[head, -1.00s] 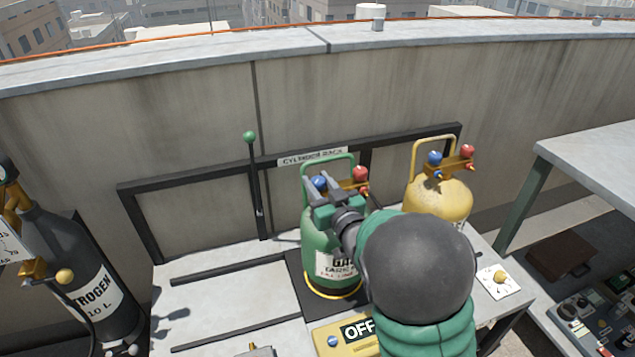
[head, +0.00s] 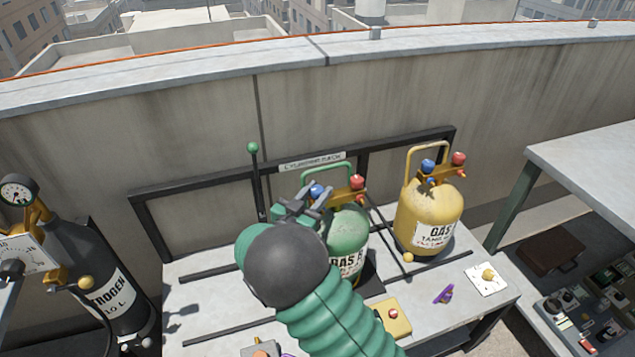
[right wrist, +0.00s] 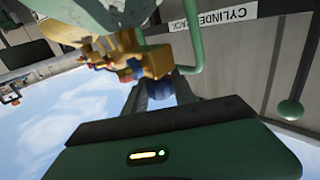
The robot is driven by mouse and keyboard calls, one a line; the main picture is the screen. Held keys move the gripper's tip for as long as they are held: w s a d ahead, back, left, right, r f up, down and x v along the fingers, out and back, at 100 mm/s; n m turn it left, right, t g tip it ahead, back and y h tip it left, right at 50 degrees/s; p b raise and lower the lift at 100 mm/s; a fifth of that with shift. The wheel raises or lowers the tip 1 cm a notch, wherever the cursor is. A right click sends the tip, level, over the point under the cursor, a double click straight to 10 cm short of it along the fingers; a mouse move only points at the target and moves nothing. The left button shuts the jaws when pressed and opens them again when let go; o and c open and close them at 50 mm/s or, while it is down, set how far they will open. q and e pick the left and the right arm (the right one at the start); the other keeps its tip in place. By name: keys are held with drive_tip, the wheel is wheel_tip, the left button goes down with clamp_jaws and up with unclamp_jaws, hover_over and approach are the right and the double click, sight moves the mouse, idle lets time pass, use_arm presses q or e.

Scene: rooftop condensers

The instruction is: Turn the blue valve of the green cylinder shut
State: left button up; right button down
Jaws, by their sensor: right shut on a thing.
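The green cylinder (head: 347,232) stands on the bench in front of the rack, with a handle loop and a brass manifold on top. Its blue valve (head: 317,190) is on the left of the manifold and its red valve (head: 357,182) on the right. My right gripper (head: 309,198) is shut on the blue valve, coming in from the front left. In the right wrist view, the blue valve (right wrist: 160,90) shows between the fingers, partly hidden by them. How far the valve is turned cannot be told. My left gripper is not in view.
A yellow cylinder (head: 428,215) with blue and red valves stands close to the right. A dark nitrogen cylinder (head: 110,300) is at the left. A lever with a green ball (head: 253,147) rises behind. A purple item (head: 443,294) lies on the bench (head: 425,310).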

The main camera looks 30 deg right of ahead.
drive_tip(key=m+g+h+p, duration=0.1)
drive_tip(key=g, duration=0.1)
drive_tip(key=shift+w+r+m+g, duration=0.1)
drive_tip(key=shift+m+g, duration=0.3)
drive_tip(key=m+g+h, duration=0.1)
drive_tip(key=m+g, duration=0.1)
drive_tip(key=shift+g, duration=0.4)
drive_tip(key=m+g, duration=0.1)
drive_tip(key=g, duration=0.1)
drive_tip(key=m+g, duration=0.1)
drive_tip(key=g, duration=0.1)
drive_tip(key=shift+f+m+b, duration=0.3)
drive_tip(key=shift+b, duration=0.1)
drive_tip(key=shift+r+m+g+b, duration=0.1)
drive_tip(key=shift+m+g+b, duration=0.75)
drive_tip(key=shift+g, duration=0.75)
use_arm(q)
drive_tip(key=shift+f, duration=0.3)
use_arm(e)
drive_tip(key=shift+m, duration=0.25)
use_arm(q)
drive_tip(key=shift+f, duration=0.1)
use_arm(e)
drive_tip(key=shift+r+m+g+y, duration=0.25)
drive_tip(key=shift+m+g+y, duration=0.05)
drive_tip(key=shift+g, duration=0.3)
drive_tip(key=c, duration=1.5)
unclamp_jaws()
drive_tip(key=o, duration=0.5)
drive_tip(key=shift+c, duration=0.2)
